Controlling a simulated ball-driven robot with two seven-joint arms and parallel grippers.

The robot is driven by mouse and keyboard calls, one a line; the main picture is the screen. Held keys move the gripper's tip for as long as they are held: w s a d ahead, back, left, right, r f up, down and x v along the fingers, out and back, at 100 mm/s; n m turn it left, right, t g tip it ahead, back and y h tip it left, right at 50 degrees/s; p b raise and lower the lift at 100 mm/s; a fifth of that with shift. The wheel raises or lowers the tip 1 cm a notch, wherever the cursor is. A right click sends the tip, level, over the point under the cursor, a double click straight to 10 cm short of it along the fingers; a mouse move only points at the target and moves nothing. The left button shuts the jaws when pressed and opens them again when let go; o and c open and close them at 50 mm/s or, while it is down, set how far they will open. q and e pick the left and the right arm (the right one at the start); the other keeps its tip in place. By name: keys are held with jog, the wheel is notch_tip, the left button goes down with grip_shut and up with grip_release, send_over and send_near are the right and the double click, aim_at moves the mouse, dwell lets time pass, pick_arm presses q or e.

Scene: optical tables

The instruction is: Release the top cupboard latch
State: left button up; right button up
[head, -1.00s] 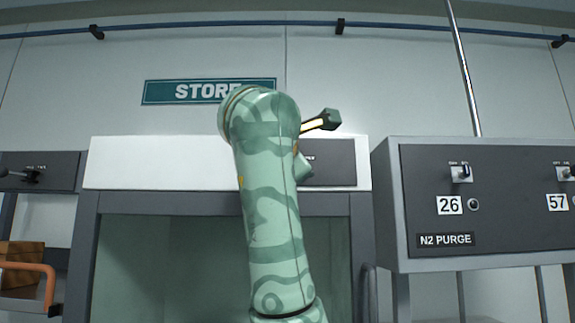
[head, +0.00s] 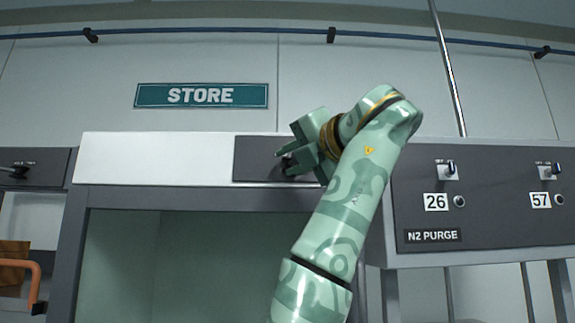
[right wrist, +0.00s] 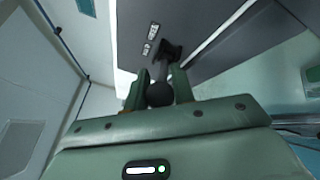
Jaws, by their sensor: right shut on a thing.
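The latch is a dark lever with a round knob (right wrist: 160,95), seen in the right wrist view on the dark panel (head: 258,150) at the top right of the STORE cupboard (head: 125,158). My right gripper (head: 288,160) is in front of that panel in the head view. In the right wrist view its two fingers (right wrist: 160,84) are shut on the knob, one on each side. In the head view the gripper and wrist mostly hide the latch. My left gripper is in neither view.
A grey N2 PURGE box (head: 470,205) with small switches stands close right of my right arm. A similar dark panel with a lever (head: 18,170) is at the far left, above an orange handle (head: 36,275). A STORE sign (head: 202,95) hangs above the cupboard.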

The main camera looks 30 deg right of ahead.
jog(key=shift+s+d+n+g+y+b, duration=0.1)
jog(key=shift+d+n+g+y+b, duration=0.15)
jog(key=shift+n+y, duration=0.75)
jog(key=shift+s+d+n+g+y+b, duration=0.25)
jog(key=shift+n+y, duration=0.35)
jog(key=shift+y, duration=0.7)
jog(key=shift+w+r+y, duration=0.1)
jog(key=shift+w+y, duration=0.05)
jog(key=shift+y, duration=0.15)
jog(key=o, duration=1)
jog(key=shift+d, duration=0.15)
jog(key=b+v, duration=0.9)
jog(key=v, duration=0.7)
